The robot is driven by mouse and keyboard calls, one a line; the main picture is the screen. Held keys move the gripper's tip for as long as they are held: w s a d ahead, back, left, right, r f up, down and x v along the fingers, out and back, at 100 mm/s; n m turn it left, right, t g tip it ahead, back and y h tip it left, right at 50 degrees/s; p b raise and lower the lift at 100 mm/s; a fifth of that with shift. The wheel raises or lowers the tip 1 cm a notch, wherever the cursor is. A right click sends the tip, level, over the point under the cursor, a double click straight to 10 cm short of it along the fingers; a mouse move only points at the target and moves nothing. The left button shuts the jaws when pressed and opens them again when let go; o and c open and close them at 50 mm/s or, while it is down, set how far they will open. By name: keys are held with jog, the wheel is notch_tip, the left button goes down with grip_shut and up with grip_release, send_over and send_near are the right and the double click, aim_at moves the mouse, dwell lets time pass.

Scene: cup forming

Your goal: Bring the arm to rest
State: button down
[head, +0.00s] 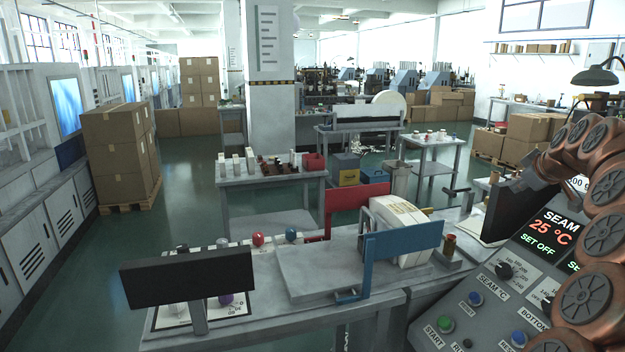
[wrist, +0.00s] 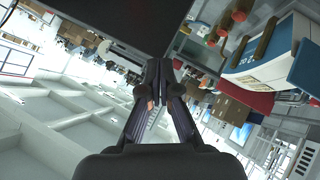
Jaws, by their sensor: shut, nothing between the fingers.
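My gripper (wrist: 157,72) shows in the wrist view with its two dark fingers together and nothing between them. It points out over the room, and the wrist picture is tilted.
A control panel (head: 520,262) with knobs and a "SEAM 25 °C, SET OFF" display stands beside my arm. A bench (head: 240,325) holds a black sign (head: 188,274), a blue plate (head: 404,240) and a red plate (head: 345,203). Boxes (head: 120,150) stand left; open floor lies between.

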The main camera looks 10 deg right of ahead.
jog(key=s+a+f+g+y, duration=0.2)
jog(key=a+f, duration=0.1)
jog(key=a, duration=1.2)
jog(key=s+a+f+g+y, duration=0.1)
jog(key=a+f+y, duration=0.2)
jog(key=a, duration=1.1)
jog(key=s+a+f+g, duration=0.3)
jog(key=s+a+f, duration=0.4)
jog(key=s+a, duration=0.5)
jog(key=s+a+f+m+g, duration=0.1)
jog(key=s+f, duration=0.2)
jog(key=s, duration=0.5)
jog(key=s+a+f+m+g+h, duration=0.1)
jog(key=s+f, duration=0.3)
jog(key=s, duration=0.4)
jog(key=s+a+f+m+g, duration=0.1)
jog(key=s+a+f+g, duration=0.1)
jog(key=s, duration=0.6)
notch_tip(320, 180, down, 2)
jog(key=shift+a+f+m+g+h, duration=0.1)
jog(key=shift+a+m+g+h, duration=0.25)
jog(key=shift+g, duration=0.35)
jog(key=shift+a, duration=0.1)
